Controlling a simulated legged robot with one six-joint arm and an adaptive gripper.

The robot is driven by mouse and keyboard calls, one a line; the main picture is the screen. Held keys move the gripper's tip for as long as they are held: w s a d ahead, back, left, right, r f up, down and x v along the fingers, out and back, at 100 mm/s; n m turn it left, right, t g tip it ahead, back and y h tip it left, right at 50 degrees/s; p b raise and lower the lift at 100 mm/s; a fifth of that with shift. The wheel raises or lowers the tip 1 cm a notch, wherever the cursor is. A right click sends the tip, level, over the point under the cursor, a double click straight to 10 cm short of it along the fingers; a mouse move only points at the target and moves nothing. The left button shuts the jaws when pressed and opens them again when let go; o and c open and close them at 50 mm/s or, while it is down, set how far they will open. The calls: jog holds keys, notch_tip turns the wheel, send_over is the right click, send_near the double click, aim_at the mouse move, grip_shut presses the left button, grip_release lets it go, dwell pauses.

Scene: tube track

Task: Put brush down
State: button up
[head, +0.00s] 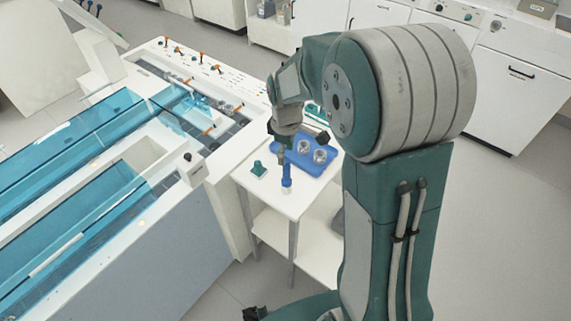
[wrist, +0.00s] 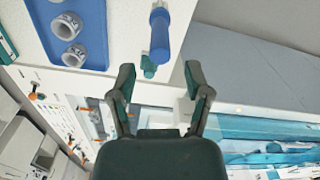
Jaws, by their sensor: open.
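The brush (head: 286,183), with a blue handle and a pale end, is at the front of the small white table (head: 270,192). In the wrist view the brush (wrist: 160,35) shows beyond my fingertips, near the table edge. I cannot tell surely whether it stands or lies. My gripper (wrist: 160,78) is open, with nothing between its fingers, and apart from the brush in that view. In the head view my gripper (head: 281,155) hangs over the table just above the brush, its fingers hard to make out.
A blue tray (head: 325,168) with grey ring-shaped parts (head: 320,156) sits on the table behind the brush. A small green piece (head: 258,169) stands to the left. A large white machine with blue clear covers (head: 75,210) stands close on the left. Floor is open at right.

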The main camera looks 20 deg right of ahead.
notch_tip(320, 180, up, 4)
jog(key=shift+r, duration=0.2)
jog(key=shift+s+r, duration=0.15)
jog(key=shift+r, duration=0.15)
jog(key=s+r+m+t, duration=0.2)
jog(key=s+r+m, duration=0.3)
jog(key=s, duration=0.5)
jog(key=s+r+m+t, duration=0.3)
jog(key=s+r+m, duration=0.2)
jog(key=s, duration=0.6)
jog(key=shift+r+t, duration=0.3)
jog(key=shift+r, duration=0.15)
jog(key=shift+w, duration=0.1)
jog(key=shift+c, duration=0.5)
jog(key=shift+a, duration=0.1)
